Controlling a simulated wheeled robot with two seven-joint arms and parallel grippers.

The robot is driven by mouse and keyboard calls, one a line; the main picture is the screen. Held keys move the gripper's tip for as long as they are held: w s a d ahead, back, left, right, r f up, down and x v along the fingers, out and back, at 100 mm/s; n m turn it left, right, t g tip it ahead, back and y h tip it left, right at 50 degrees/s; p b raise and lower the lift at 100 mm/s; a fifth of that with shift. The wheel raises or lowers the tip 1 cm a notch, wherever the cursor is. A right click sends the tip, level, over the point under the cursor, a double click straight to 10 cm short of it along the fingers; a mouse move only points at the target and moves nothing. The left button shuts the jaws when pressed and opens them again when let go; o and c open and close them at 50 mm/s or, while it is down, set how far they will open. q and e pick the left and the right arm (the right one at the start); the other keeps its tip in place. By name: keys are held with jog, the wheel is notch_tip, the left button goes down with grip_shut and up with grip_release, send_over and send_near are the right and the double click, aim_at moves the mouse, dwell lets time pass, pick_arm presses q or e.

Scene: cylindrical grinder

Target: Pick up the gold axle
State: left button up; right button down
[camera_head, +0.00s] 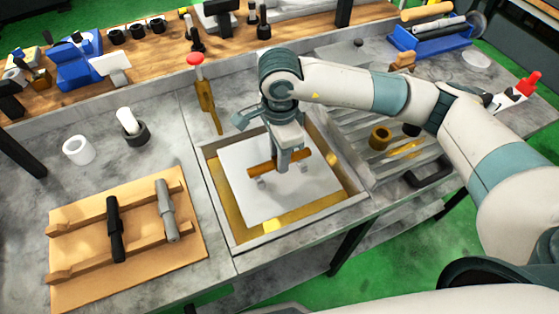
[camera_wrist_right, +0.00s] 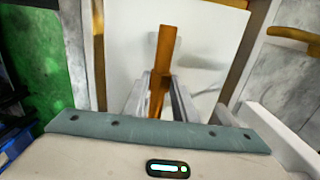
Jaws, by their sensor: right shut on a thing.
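The gold axle (camera_head: 262,168) is a long orange-gold bar over a white sheet (camera_head: 240,195) inside a framed recess in the bench. My right gripper (camera_head: 284,168) reaches down from above and is shut on the axle near its middle. In the right wrist view the axle (camera_wrist_right: 163,62) runs away between the two fingers (camera_wrist_right: 158,95). I cannot tell whether the axle touches the sheet or hangs just above it. My left gripper is not in view.
A wooden rack (camera_head: 75,232) at left holds a black shaft (camera_head: 115,228) and a grey shaft (camera_head: 166,212). A red-topped lever (camera_head: 195,60) stands behind the recess. A slatted tray (camera_head: 372,165) with gold and dark parts lies to the right. The recess has a raised rim.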

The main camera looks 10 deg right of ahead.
jog(key=shift+d+r+b, duration=0.2)
jog(key=shift+r+b, duration=0.45)
jog(key=shift+r, duration=0.45)
pick_arm(q)
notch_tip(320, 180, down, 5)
jog(key=b, duration=0.3)
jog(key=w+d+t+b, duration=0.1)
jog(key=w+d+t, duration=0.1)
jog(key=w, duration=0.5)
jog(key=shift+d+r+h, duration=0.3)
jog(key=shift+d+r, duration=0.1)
pick_arm(e)
jog(key=s+d+r, duration=0.3)
jog(key=d+r, duration=0.4)
jog(key=d, duration=0.3)
jog(key=shift+s+d, duration=0.15)
jog(key=shift+d, duration=0.25)
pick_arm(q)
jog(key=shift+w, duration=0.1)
pick_arm(e)
jog(key=shift+s+f, duration=0.1)
